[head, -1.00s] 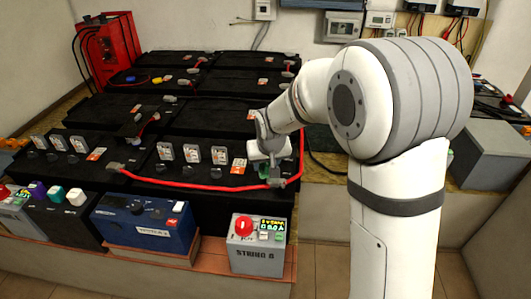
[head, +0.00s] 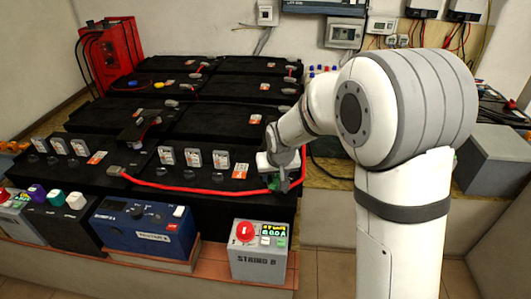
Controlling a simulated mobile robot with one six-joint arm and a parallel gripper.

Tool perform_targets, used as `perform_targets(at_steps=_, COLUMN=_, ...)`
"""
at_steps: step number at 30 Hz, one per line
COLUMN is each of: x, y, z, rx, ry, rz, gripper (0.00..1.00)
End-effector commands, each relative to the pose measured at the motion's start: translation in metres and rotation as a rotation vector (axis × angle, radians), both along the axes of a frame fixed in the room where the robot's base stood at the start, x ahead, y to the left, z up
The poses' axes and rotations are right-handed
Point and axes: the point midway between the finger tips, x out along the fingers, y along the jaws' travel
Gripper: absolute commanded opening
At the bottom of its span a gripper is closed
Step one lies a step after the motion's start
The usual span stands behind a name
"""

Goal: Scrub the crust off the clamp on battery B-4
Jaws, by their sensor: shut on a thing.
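My gripper (head: 279,178) is at the front right corner of the battery bank, pointing down. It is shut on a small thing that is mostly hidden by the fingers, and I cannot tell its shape. A green patch (head: 273,184), which may be crust on a clamp, shows at the fingertips by the right end of the red cable (head: 200,188). I cannot tell whether the held thing touches it. A grey clamp (head: 116,170) sits at the cable's left end. The front right black battery (head: 215,205) lies under the cable; I cannot read which one is B-4.
A grey box with a red button (head: 258,250) and a blue unit (head: 145,228) stand on the ledge in front. Upright clear caps (head: 193,158) line the battery tops. A red cabinet (head: 108,55) stands at the back left. A grey box (head: 494,160) is at the right.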

Motion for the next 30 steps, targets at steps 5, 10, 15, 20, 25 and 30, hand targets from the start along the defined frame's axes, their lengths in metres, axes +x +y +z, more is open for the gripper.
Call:
perform_targets(at_steps=5, x=0.0, y=0.015, z=0.005, rx=0.0, ry=0.0, rz=0.003, gripper=0.21)
perform_targets(at_steps=10, x=-0.001, y=0.015, z=0.029, rx=0.001, ry=0.0, rz=0.004, gripper=0.21)
perform_targets(at_steps=15, x=0.0, y=0.013, z=0.044, rx=0.0, ry=0.0, rz=-0.001, gripper=0.21)
perform_targets(at_steps=20, x=0.001, y=0.011, z=0.059, rx=0.001, ry=0.0, rz=-0.005, gripper=0.21)
perform_targets(at_steps=25, x=0.002, y=0.009, z=0.074, rx=0.001, ry=-0.001, rz=-0.008, gripper=0.21)
perform_targets(at_steps=30, x=0.002, y=0.008, z=0.081, rx=0.001, ry=0.0, rz=-0.01, gripper=0.21)
